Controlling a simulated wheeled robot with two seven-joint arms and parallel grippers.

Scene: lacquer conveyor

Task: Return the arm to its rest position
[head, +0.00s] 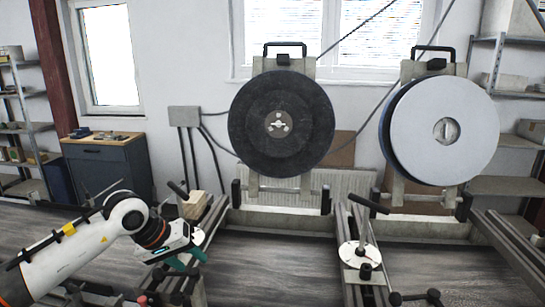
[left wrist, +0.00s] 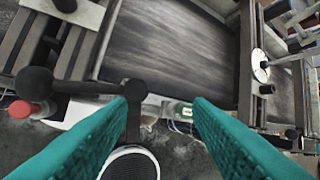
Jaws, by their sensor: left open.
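My left arm (head: 85,245) reaches in from the lower left of the head view. My right gripper is not in view.
A black disc (head: 315,120) and a white disc (head: 470,130) stand upright on frames at the back. A lever on a white round base (head: 360,255) stands on the middle rail. A grey cabinet (head: 108,165) is at the left.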

